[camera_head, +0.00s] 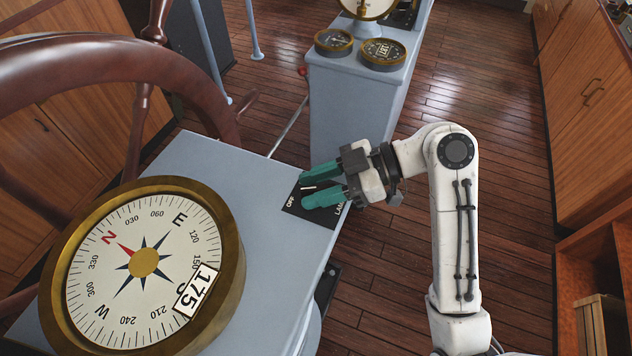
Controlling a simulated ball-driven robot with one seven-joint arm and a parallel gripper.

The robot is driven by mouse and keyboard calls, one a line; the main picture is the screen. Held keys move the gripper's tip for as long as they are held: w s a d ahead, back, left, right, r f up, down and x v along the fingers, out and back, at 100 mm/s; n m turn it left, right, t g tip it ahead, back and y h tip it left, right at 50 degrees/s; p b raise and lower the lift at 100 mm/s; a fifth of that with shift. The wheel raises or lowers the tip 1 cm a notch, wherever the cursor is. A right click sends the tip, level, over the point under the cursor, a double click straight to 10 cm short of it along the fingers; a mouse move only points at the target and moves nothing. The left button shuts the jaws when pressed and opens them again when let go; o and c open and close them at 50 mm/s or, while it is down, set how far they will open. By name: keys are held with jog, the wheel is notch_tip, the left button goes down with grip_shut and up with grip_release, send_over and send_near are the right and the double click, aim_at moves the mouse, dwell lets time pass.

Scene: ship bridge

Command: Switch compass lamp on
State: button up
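The compass (145,265) has a round white dial in a brass ring and sits on a grey-blue stand (215,165) at the lower left. A black switch plate (323,216) lies at the stand's right edge. It reads "OFF" and partly "LAM"; the rest of the lettering is covered. My gripper (303,189) is over this plate with its two green fingers spread apart. A small pale piece, perhaps the switch lever (308,188), shows between the fingers. I cannot tell whether either finger touches it.
A wooden steering wheel (110,62) stands at the upper left, close to the stand. A second grey-blue console (345,100) with brass gauges (382,54) is behind my gripper. Wooden cabinets (585,80) line the right side. Open plank floor (475,60) lies between.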

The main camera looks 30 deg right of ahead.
jog(key=shift+w+a, duration=0.1)
jog(key=shift+c, duration=0.2)
grip_shut()
